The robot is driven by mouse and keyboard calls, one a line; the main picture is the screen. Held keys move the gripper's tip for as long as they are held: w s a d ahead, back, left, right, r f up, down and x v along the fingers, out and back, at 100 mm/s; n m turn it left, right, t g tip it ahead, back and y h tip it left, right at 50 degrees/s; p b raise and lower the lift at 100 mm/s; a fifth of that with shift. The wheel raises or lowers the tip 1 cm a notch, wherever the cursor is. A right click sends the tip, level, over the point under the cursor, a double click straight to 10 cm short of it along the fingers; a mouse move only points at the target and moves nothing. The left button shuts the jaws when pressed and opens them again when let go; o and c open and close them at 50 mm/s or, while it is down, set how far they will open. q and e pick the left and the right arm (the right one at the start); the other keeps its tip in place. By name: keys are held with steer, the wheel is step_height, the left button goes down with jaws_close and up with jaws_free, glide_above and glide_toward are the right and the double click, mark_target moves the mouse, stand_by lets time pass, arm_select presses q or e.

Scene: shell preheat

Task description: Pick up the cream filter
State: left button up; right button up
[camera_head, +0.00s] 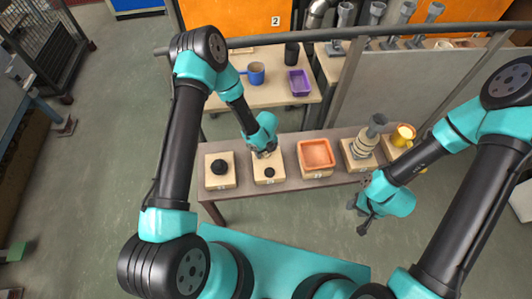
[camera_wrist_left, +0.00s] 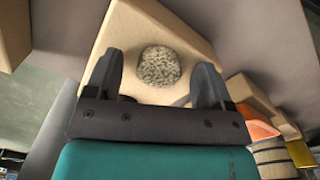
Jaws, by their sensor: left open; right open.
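The cream filter (camera_wrist_left: 159,67) is a round, speckled pad on a pale wooden block (camera_wrist_left: 130,35) in the left wrist view. My left gripper (camera_wrist_left: 158,82) is open, its two fingers to either side of the pad in that picture; I cannot tell whether they touch it. In the head view my left gripper (camera_head: 264,152) is over the rear of the second block from the left (camera_head: 268,178), and the filter is mostly hidden there. My right gripper (camera_head: 362,212) is open and empty, in front of the table's right part.
Along the narrow table (camera_head: 335,180) stand a block with a black round piece (camera_head: 219,167), an orange square tray (camera_head: 316,154), a stacked ringed piece (camera_head: 364,144) and a yellow cup (camera_head: 403,134). A rear table holds a blue mug (camera_head: 256,73) and a purple tray (camera_head: 299,83).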

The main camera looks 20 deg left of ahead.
arm_select(q)
steer(key=shift+f, duration=0.1)
stand_by(0.4)
steer(key=c, duration=1)
steer(key=shift+r, duration=1.6)
steer(key=shift+s+r, duration=0.15)
steer(key=shift+r, duration=0.1)
steer(key=s+d, duration=0.2)
steer(key=s, duration=0.5)
steer(key=s+d+r, duration=0.1)
steer(key=s+d, duration=0.1)
steer(key=s, duration=0.6)
steer(key=shift+d+r, duration=0.2)
steer(key=shift+d, duration=0.05)
